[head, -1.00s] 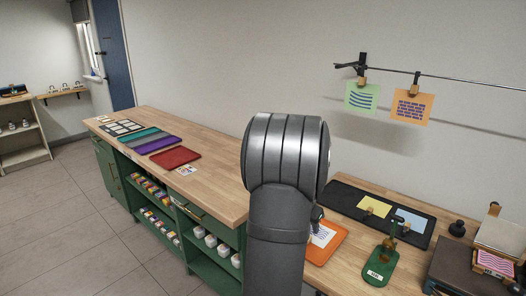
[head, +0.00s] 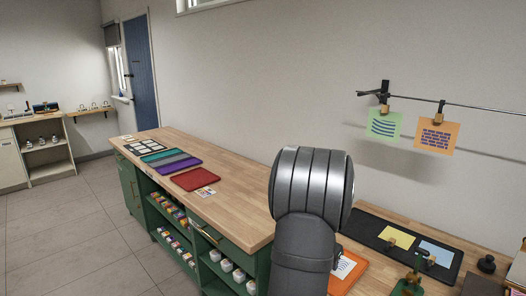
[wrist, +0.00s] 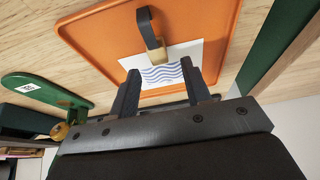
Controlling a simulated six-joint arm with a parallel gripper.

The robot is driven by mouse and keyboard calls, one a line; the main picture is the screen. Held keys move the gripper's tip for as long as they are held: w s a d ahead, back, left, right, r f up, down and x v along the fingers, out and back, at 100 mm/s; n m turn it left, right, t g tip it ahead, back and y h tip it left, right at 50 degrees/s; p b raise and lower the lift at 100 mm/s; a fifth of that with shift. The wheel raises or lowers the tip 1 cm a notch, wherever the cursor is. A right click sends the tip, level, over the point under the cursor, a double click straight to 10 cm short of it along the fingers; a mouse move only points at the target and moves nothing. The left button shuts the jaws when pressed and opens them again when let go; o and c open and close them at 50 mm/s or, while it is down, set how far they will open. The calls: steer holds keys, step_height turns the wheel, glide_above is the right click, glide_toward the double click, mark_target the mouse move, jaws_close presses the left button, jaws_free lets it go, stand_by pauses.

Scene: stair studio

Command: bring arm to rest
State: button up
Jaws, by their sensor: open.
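My gripper (wrist: 162,85) shows in the wrist view, with its two dark fingers apart and nothing seen held between them. Beyond the fingers lies an orange tray (wrist: 205,25) with a white card (wrist: 187,50) bearing blue wavy lines. A black and brass clip (wrist: 152,35) is at the card's edge. In the head view my arm's grey link fills the lower middle and hides the gripper. Part of the orange tray (head: 350,281) and the card (head: 345,264) show just right of the arm.
A wooden counter (head: 235,215) with coloured trays runs to the left. A black tray (head: 366,226) holds a yellow card (head: 397,237) and a blue card (head: 436,252). A green paddle board (head: 404,288) stands in front. Green (head: 384,125) and orange (head: 436,136) cards hang from a rail on the wall.

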step_height(320, 180, up, 6)
steer(key=shift+f, duration=0.25)
step_height(320, 180, down, 8)
steer(key=shift+f, duration=0.15)
step_height(320, 180, up, 10)
steer(key=r, duration=0.1)
steer(key=s+d+f, duration=0.1)
steer(key=s+d, duration=0.1)
steer(key=s, duration=0.5)
steer(key=s+d+f, duration=0.2)
steer(key=s+d, duration=0.1)
steer(key=s, duration=0.4)
steer(key=shift+s+f+y, duration=0.25)
steer(key=shift+s+y, duration=0.05)
steer(key=shift+s, duration=0.05)
steer(key=w+a+r, duration=0.1)
steer(key=w+a, duration=0.2)
steer(key=w, duration=0.4)
steer(key=w+a+r, duration=0.2)
steer(key=w, duration=0.6)
step_height(320, 180, down, 5)
steer(key=shift+s+r, duration=0.15)
steer(key=shift+r, duration=0.05)
steer(key=shift+f, duration=0.75)
steer(key=shift+r, duration=0.15)
